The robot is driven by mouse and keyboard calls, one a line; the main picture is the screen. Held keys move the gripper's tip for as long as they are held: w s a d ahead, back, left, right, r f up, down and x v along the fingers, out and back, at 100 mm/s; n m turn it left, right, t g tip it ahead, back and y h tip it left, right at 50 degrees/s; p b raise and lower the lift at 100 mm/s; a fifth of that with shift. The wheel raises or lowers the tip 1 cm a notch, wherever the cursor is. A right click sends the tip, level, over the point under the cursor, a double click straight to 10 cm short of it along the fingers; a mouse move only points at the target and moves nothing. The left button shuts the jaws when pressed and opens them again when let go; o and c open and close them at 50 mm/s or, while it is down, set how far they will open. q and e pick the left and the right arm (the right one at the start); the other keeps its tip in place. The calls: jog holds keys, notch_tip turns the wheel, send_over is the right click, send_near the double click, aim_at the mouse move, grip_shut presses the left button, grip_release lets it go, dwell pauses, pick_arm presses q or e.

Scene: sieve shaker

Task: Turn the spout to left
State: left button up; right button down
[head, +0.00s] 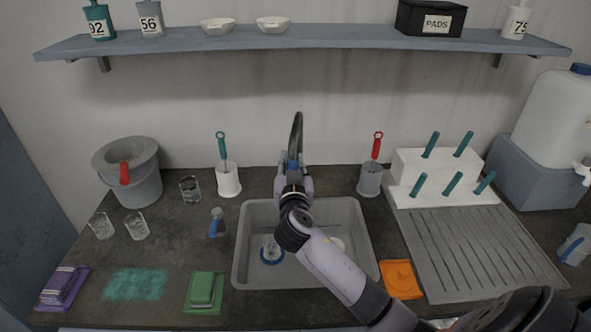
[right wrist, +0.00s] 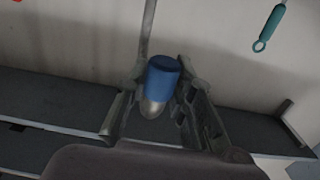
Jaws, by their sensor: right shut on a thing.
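The spout (head: 297,128) is a dark, thin gooseneck tap that rises behind the sink (head: 240,262). In the head view it stands near the middle of the sink's back edge. My right gripper (head: 291,162) is at the spout's lower end, shut on it. In the right wrist view, the spout's blue sleeve (right wrist: 162,78) with its grey metal tip sits between the two fingers of my right gripper (right wrist: 160,100). My right arm hides the tap's base and part of the sink. My left gripper is not in view.
A teal-handled brush (head: 221,145) and a red-handled brush (head: 377,147) stand in holders on either side of the spout. A bucket (head: 140,175) and glasses are at left. A white rack (head: 440,165) and drainboard (head: 480,250) are at right. A shelf (head: 330,40) runs above.

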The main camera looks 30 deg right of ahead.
jog(key=w+a+m+g+h+b, duration=0.2)
jog(key=w+a+b, duration=0.3)
jog(key=b, duration=0.3)
jog(key=shift+w+m+g+h+b, duration=0.35)
jog(key=shift+w+m+h, duration=0.1)
jog(key=shift+h, duration=0.25)
jog(key=shift+r, duration=0.15)
jog(key=c, duration=1.8)
grip_release()
jog(key=o, duration=0.4)
jog(key=shift+w, duration=0.15)
jog(key=shift+o, duration=0.3)
